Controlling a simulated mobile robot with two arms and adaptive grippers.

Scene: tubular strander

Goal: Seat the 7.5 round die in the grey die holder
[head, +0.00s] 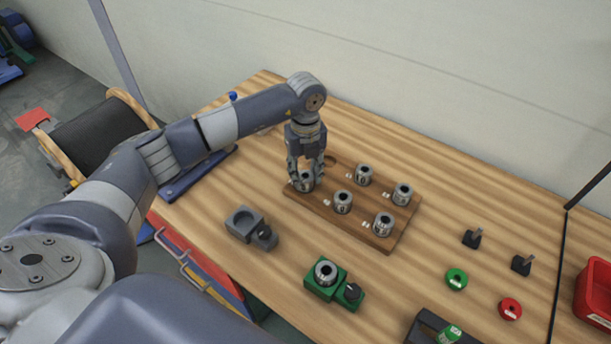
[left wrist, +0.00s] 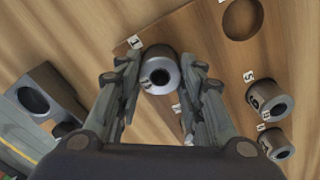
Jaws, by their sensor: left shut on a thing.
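My left gripper (head: 306,178) is shut on a round steel die (head: 307,184) at the near left corner of the wooden board. In the left wrist view my gripper (left wrist: 160,82) has one finger on each side of this die (left wrist: 160,70), which looks upright at the board's label 1. I cannot read its size. The grey die holder (head: 262,222) stands on the table left of the board, with its round recess empty. The holder also shows at the left of the left wrist view (left wrist: 52,78). My right gripper is not in view.
The wooden board (head: 335,213) holds several other dies and has one empty hole (head: 330,159). A green holder (head: 318,287) with a die in it stands nearer. Black stands, green and red discs and a red bin (head: 594,295) are at right. Table between board and grey holder is clear.

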